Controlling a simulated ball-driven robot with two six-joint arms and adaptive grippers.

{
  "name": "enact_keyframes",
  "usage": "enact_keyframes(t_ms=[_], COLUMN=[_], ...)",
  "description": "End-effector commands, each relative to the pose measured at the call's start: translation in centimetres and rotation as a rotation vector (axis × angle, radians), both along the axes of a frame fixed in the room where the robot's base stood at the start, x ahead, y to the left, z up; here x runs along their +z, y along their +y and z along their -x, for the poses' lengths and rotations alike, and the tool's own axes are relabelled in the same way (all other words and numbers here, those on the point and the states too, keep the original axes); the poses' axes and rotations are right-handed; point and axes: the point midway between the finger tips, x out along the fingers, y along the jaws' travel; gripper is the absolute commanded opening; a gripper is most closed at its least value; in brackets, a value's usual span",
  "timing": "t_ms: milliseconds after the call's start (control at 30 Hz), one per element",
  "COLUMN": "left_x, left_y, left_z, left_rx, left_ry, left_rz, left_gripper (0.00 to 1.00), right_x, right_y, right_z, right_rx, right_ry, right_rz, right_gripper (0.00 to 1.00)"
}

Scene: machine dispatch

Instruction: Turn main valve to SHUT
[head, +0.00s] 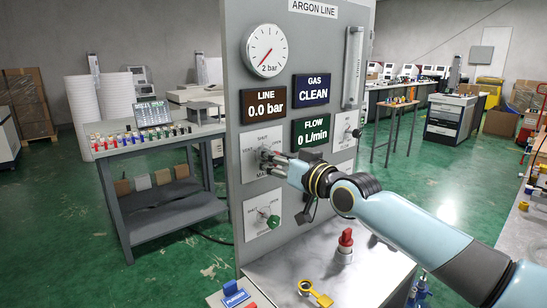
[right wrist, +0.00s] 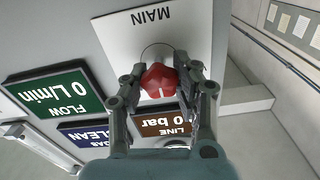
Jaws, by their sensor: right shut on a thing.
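The main valve's white plate (head: 251,142) is on the grey ARGON LINE panel (head: 296,28), with VENT at its left, SHUT at top and OPEN at right. Its red knob (right wrist: 160,80) shows in the right wrist view; in the head view my gripper mostly hides it. My right gripper (head: 268,156) is at the plate, its fingers on either side of the red knob and shut on it. The LINE display (head: 265,103) reads 0.0 bar, FLOW (head: 310,131) reads 0 L/min, and GAS (head: 311,88) reads CLEAN. My left gripper is not in view.
A green-knobbed valve (head: 271,221) is below the main valve, and another valve plate (head: 343,131) is to its right. A red-topped fitting (head: 345,240) and a yellow tag (head: 318,294) are on the bench below. A grey table (head: 140,148) with small bottles stands left.

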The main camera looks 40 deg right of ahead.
Motion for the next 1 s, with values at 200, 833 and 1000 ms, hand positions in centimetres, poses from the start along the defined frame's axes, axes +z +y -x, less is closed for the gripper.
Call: enact_keyframes(t_ms=[200,833,1000], left_x=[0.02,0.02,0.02], left_y=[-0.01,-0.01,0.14], left_z=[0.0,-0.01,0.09], left_rx=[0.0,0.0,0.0], left_ry=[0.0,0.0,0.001], left_rz=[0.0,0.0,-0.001], left_gripper=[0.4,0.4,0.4], right_x=[-0.2,-0.06,-0.08], right_y=[-0.01,0.0,-0.05], right_z=[0.04,0.01,0.33], right_rx=[0.0,0.0,-0.001], right_ry=[0.005,0.002,0.003], right_rz=[-0.01,-0.007,-0.005], right_gripper=[0.0,0.55,0.55])
